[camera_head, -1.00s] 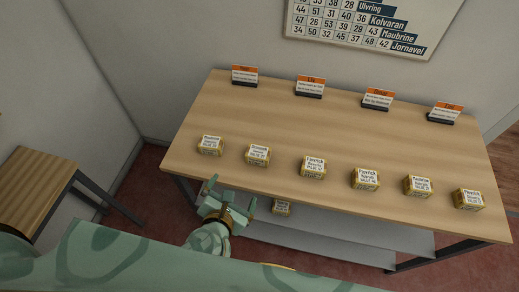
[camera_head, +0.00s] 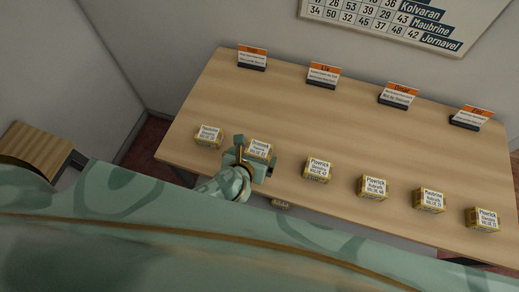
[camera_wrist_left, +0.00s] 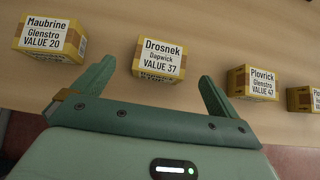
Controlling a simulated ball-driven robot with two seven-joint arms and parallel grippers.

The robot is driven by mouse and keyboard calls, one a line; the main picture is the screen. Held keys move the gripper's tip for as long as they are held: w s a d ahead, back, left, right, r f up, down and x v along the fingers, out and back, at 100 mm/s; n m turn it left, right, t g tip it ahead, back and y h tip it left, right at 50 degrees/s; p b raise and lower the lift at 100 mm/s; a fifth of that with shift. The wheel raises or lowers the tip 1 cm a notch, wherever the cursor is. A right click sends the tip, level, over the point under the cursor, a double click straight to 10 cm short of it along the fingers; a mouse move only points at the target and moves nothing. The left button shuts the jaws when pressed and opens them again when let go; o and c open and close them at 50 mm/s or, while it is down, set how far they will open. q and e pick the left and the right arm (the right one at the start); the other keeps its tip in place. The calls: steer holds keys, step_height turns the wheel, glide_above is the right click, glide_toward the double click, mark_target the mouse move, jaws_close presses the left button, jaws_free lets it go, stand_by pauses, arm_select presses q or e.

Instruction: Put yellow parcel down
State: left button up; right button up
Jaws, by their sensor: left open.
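Several yellow parcels with white labels stand in a row along the near edge of the wooden table. The Drosnek parcel (camera_head: 259,148) is second from the left; it also shows in the left wrist view (camera_wrist_left: 160,60). My left gripper (camera_head: 254,150) is open at that parcel, partly covering it in the head view. In the left wrist view its two fingers (camera_wrist_left: 155,88) are spread, with the Drosnek parcel ahead between them and no clear contact. The Maubrine parcel (camera_head: 209,135) stands to its left and a Plovrick parcel (camera_head: 318,169) to its right. My right gripper is not in view.
Several orange-and-white cards (camera_head: 323,75) stand along the back of the table (camera_head: 290,115). The strip between cards and parcels is clear. A small wooden table (camera_head: 40,148) stands at left.

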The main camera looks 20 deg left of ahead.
mark_target(259, 149)
arm_select(q)
steer(key=b+x, duration=0.1)
steer(key=x, duration=0.7)
steer(key=shift+w+d+f, duration=0.15)
steer(key=shift+w, duration=0.25)
steer(key=c, duration=1.2)
steer(key=shift+c, duration=0.2)
